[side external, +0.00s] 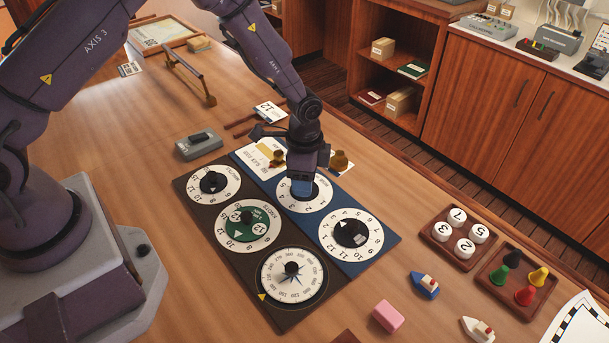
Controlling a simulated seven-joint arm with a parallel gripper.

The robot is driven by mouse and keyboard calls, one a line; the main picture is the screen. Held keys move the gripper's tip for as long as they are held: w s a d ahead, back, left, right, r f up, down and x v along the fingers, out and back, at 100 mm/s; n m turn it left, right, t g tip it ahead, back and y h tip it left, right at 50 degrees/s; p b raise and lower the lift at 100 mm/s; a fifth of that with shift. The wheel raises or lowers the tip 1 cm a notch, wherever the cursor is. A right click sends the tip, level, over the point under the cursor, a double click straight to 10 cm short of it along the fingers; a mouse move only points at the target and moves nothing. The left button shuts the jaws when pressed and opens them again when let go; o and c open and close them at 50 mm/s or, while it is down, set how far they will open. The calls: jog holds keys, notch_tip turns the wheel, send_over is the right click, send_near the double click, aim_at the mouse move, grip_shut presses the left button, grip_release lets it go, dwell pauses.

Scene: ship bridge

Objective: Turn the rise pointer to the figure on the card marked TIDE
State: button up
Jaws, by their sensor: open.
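My gripper (306,180) points down over the upper dial (329,205) on the blue panel, and its jaws are open around or just above that dial's pointer, which is mostly hidden. A second dial (374,235) with a black pointer is lower on the blue panel (385,262). Which of these is the rise pointer I cannot read. A small white card (268,110) showing 12 stands behind the panels. Another white card (346,168) is partly hidden behind a brass piece. A further card (130,69) lies at the far left. The word TIDE is not readable on any card.
A brown panel (216,273) holds several other dials. Trays of number discs (449,256) and pawns (494,281), toy boats (425,285) and a pink block (388,316) are at right.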

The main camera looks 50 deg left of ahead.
jog(key=shift+c, duration=0.5)
jog(key=c, duration=0.8)
jog(key=shift+c, duration=0.2)
jog(key=shift+n, duration=0.4)
jog(key=n, duration=0.3)
jog(key=shift+n, duration=2)
jog(key=o, duration=0.9)
